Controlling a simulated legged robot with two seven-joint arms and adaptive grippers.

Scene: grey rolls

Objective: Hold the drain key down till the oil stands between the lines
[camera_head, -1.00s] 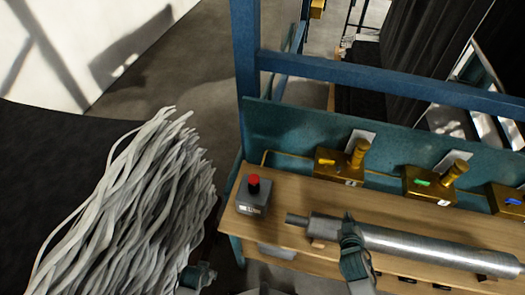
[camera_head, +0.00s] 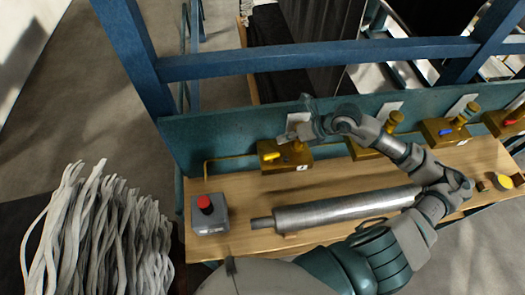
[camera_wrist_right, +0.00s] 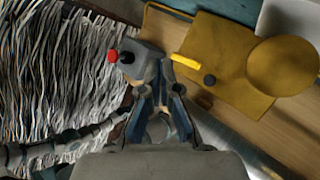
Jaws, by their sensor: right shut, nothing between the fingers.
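My right gripper (camera_head: 297,132) is over the leftmost brass unit (camera_head: 287,163) on the bench, its fingers together and empty. The unit has a yellow key (camera_head: 271,156) on its left side, just below the gripper in the head view. The wrist view shows the closed fingers (camera_wrist_right: 160,68) beside the yellow key (camera_wrist_right: 187,62), with no clear contact. The brass block (camera_wrist_right: 228,62) lies right of the key there. My gripper and wrist cover the upper part of this unit in the head view. I cannot make out oil or level lines. My left gripper does not show.
Other brass units (camera_head: 449,129) stand along the bench's back board, one with a blue key (camera_head: 445,134). A steel roll (camera_head: 340,211) lies in front, under my right arm. A grey box with a red button (camera_head: 208,215) stands at left. Pale strands (camera_head: 95,235) hang beside the bench.

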